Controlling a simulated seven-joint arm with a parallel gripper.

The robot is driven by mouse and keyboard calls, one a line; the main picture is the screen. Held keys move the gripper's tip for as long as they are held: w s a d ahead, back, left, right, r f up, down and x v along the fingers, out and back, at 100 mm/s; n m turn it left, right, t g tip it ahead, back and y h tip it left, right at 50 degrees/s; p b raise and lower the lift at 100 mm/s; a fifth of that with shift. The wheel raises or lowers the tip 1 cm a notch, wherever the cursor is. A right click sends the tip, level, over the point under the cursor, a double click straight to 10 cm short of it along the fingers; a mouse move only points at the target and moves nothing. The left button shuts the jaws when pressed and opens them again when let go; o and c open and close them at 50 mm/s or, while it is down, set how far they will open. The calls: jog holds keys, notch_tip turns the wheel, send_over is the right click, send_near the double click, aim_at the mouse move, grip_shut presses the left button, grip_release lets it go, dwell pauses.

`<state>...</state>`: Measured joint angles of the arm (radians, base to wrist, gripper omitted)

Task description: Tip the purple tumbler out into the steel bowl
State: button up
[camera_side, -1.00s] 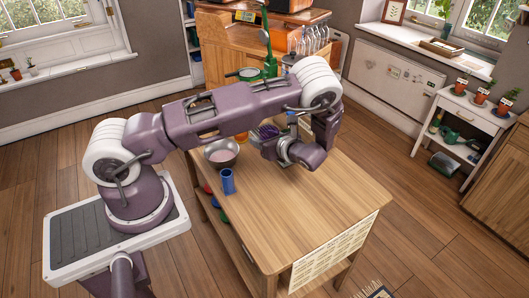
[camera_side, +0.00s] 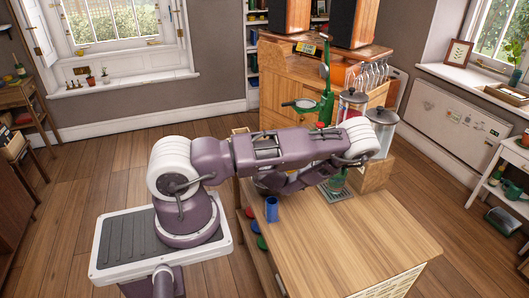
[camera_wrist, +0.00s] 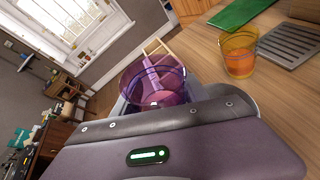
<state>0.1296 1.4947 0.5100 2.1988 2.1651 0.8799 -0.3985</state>
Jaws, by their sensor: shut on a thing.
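The purple tumbler (camera_wrist: 155,82) is see-through and fills the middle of the wrist view, with pinkish contents low inside. My gripper (camera_wrist: 156,100) is shut on it; its fingers are mostly hidden. The room stands slanted in the wrist view while the tumbler looks nearly straight there, so the tumbler is tilted. In the side view my gripper (camera_side: 274,184) is low over the left back of the table, and I cannot make out the tumbler there. The steel bowl (camera_side: 261,188) is mostly hidden behind my arm, with only a grey edge showing. Whether anything is pouring cannot be seen.
A glass with orange drink (camera_wrist: 238,62) and a green board (camera_wrist: 240,12) show in the wrist view. The table's front is clear.

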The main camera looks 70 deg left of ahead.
jog(key=m, duration=0.1)
jog(key=m+g, duration=0.1)
jog(key=m+g+y, duration=0.1)
jog(key=shift+s+a+r, duration=0.15)
jog(key=shift+s+r, duration=0.1)
jog(key=shift+s, duration=0.15)
jog(key=m+g+y, duration=0.1)
jog(key=m, duration=0.2)
jog(key=shift+f+y, duration=0.1)
jog(key=shift+y, duration=0.2)
jog(key=m+g+y, duration=0.1)
jog(key=m, duration=0.3)
jog(key=w+r+m+y, duration=0.1)
jog(key=m, duration=0.1)
jog(key=shift+r, duration=0.1)
jog(key=m, duration=0.1)
jog(key=w+r+m+y, duration=0.1)
jog(key=m, duration=0.1)
jog(key=m+y, duration=0.1)
jog(key=m, duration=0.1)
jog(key=shift+w+d+r+t, duration=0.25)
jog(key=shift+d+r+t, duration=0.05)
jog(key=shift+d+r, duration=0.05)
jog(key=shift+f, duration=0.1)
dwell(0.5)
